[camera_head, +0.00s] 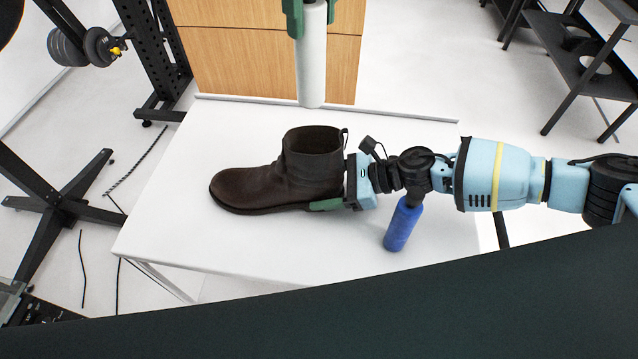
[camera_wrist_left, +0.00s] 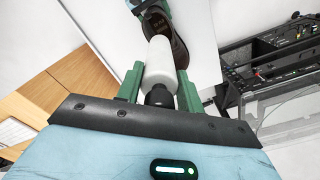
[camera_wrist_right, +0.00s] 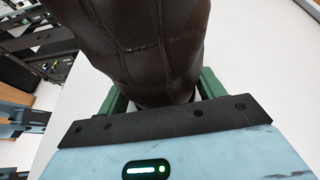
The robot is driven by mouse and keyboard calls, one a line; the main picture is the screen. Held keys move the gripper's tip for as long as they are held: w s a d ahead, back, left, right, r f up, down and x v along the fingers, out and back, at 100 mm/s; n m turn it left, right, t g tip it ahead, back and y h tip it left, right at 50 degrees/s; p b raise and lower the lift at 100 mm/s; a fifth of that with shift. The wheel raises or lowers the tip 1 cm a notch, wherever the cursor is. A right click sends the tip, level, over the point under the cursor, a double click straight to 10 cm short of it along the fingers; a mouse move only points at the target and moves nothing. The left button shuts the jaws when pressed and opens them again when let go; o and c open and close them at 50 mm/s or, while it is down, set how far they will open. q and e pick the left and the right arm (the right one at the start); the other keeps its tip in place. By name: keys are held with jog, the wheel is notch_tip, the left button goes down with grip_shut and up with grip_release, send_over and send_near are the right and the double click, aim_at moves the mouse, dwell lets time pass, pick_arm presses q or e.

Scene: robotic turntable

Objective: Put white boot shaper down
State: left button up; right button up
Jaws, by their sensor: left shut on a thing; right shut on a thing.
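The white boot shaper (camera_head: 311,65) is a long white cylinder, upright in the head view above the far side of the table. My left gripper (camera_head: 305,8) is shut on its upper end; the left wrist view also shows the shaper (camera_wrist_left: 160,62) between the green fingers (camera_wrist_left: 159,88). A dark brown boot (camera_head: 285,175) stands on the white table (camera_head: 240,255), toe to the left. My right gripper (camera_head: 335,203) is shut on the boot's heel side. The boot (camera_wrist_right: 145,45) fills the upper middle of the right wrist view. The boot's inside is mostly hidden.
A blue cylinder (camera_head: 403,225) stands on the table below my right arm. A wooden panel (camera_head: 230,50) rises behind the table. Dark shelves (camera_head: 575,60) stand at the back right. The table's left and front parts are clear.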

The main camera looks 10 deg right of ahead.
aim_at(313, 99)
pick_arm(q)
notch_tip(313, 99, down, 3)
jog(key=m, duration=0.4)
jog(key=shift+r, duration=0.1)
jog(key=shift+f, duration=5)
jog(key=shift+f, duration=0.65)
jog(key=o, duration=1.2)
jog(key=shift+o, duration=0.2)
jog(key=shift+r, duration=0.15)
notch_tip(313, 99, up, 13)
jog(key=shift+s, duration=0.1)
